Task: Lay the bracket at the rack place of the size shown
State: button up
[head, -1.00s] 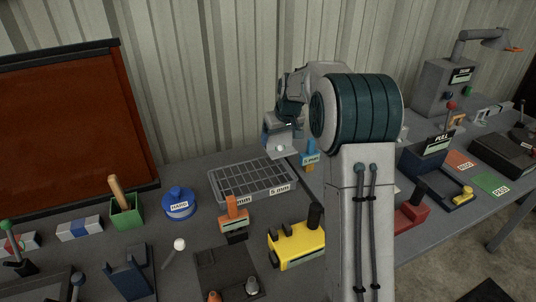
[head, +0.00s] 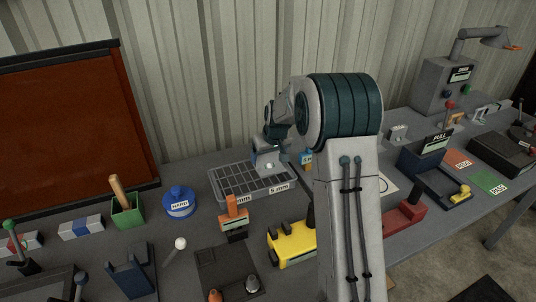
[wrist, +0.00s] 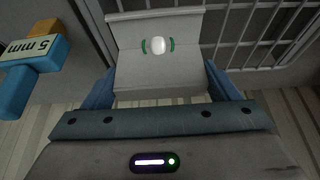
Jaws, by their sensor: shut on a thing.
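The bracket (wrist: 158,75) is a pale grey angled plate with a white round spot between two green marks. My gripper (wrist: 158,88) is shut on it, with a blue finger at each side. In the head view the bracket (head: 267,163) hangs over the back right part of the rack. The rack (head: 228,183) is a grey tray with a grid of slots; its front labels read "5 mm" at right and a partly hidden "mm" at left. A blue and orange size piece (wrist: 30,62) reads "5 mm" and stands beside the rack. Whether the bracket touches the rack I cannot tell.
An orange-topped block (head: 234,218) and a yellow block (head: 291,243) stand in front of the rack. A blue round tin (head: 179,203) and a green box (head: 127,212) stand to its left. The corrugated wall (head: 200,80) is close behind.

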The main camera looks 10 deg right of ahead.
jog(key=o, duration=0.9)
jog(key=shift+o, duration=0.2)
jog(key=shift+r+p, duration=0.25)
jog(key=shift+p, duration=0.15)
jog(key=a+b+v, duration=0.1)
jog(key=b+v, duration=0.1)
jog(key=v, duration=1)
jog(key=s+f+m+g, duration=0.1)
jog(key=s+f+m, duration=0.1)
jog(key=s, duration=3.1)
jog(key=shift+s+f+g+h, duration=0.25)
jog(key=shift+g+h, duration=0.05)
jog(key=shift+h, duration=0.1)
